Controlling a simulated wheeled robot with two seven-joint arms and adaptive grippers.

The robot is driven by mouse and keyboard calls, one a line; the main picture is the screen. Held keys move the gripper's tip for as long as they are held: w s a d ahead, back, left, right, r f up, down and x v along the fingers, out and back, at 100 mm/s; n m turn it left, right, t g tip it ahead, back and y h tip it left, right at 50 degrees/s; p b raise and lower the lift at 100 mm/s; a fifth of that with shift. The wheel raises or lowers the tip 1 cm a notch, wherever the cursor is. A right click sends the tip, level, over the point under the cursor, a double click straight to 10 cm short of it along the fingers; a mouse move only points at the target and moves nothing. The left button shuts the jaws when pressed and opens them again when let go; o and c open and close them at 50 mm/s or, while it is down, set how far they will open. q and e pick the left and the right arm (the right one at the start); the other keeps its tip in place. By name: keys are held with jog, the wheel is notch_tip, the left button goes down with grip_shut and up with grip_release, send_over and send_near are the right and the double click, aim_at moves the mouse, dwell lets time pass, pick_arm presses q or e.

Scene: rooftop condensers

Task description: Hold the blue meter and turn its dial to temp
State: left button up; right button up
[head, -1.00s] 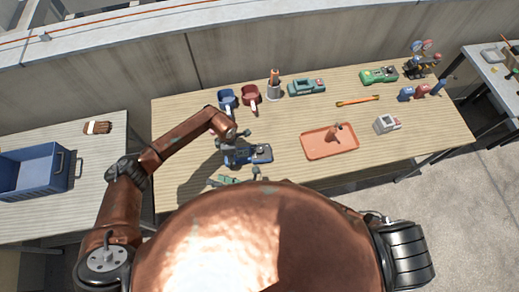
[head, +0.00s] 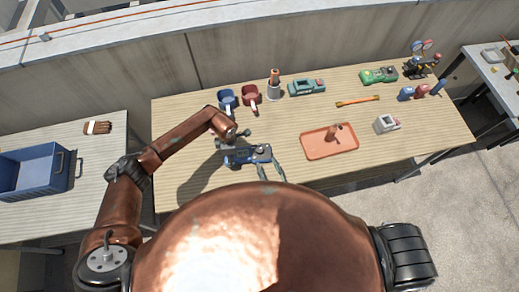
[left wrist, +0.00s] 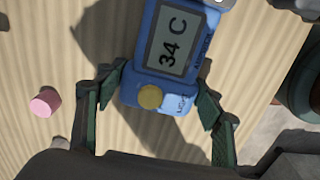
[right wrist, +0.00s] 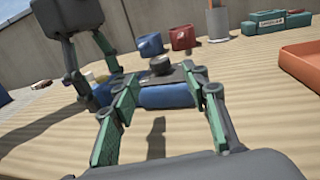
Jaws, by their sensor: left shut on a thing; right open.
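The blue meter (head: 250,155) is above the front middle of the table. My left gripper (head: 229,149) is shut on its left end. In the left wrist view the meter (left wrist: 203,35) lies between the green-padded fingers; its display reads "34 C", with a yellow round button below. My right gripper (head: 272,172) is open at the meter's front right. In the right wrist view the open fingers (right wrist: 165,100) point at the meter's blue end (right wrist: 166,97), and a dark round dial (right wrist: 160,65) rises beyond. Its setting is not readable, and I cannot tell whether the right fingers touch the meter.
An orange tray (head: 316,153) holding an item lies to the right. Blue (head: 227,99) and red (head: 251,97) holders, a cup with a tool (head: 274,88) and a teal device (head: 307,87) stand behind. A pink piece (left wrist: 45,102) lies near the left gripper. Table between meter and tray is clear.

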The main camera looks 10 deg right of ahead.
aim_at(260, 153)
jog(key=x, duration=0.8)
jog(key=shift+w+a, duration=0.15)
jog(key=shift+w, duration=0.05)
jog(key=shift+c, duration=0.6)
grip_shut()
jog(key=shift+a+m+t+h, duration=0.1)
jog(key=shift+m+t+h, duration=0.2)
jog(key=shift+m+h, duration=1.4)
jog(key=shift+h, duration=0.8)
jog(key=shift+o, duration=0.6)
grip_release()
